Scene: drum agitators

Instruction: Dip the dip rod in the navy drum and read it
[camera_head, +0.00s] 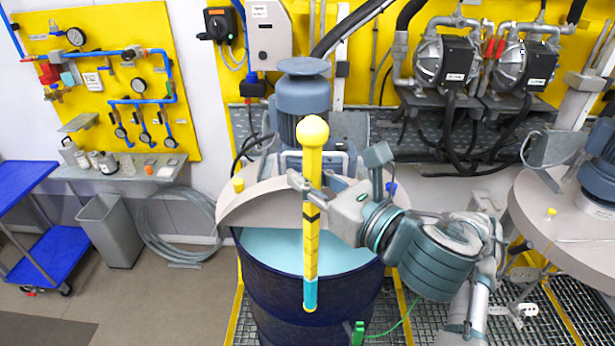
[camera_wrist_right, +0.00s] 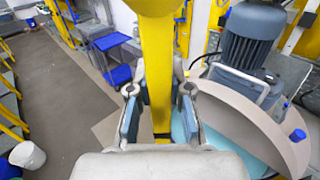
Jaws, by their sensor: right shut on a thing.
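The dip rod (camera_head: 312,235) is yellow with a ball at its top, dark marks along its length and a light blue band at its lower end. My right gripper (camera_head: 311,197) is shut on its shaft and holds it upright. In the right wrist view the rod (camera_wrist_right: 157,65) stands between the two fingers of the gripper (camera_wrist_right: 158,92). The navy drum (camera_head: 275,292) is open at the front and shows light blue liquid (camera_head: 345,252). The rod's lower end shows in front of the drum's near wall, outside the liquid. My left gripper is out of view.
A beige half lid (camera_head: 258,203) and a grey agitator motor (camera_head: 302,95) cover the drum's back. A second drum lid (camera_head: 540,215) stands at right. A blue cart (camera_head: 60,250) and grey bin (camera_head: 112,230) are at left. A green clip (camera_head: 358,333) hangs at the drum's front.

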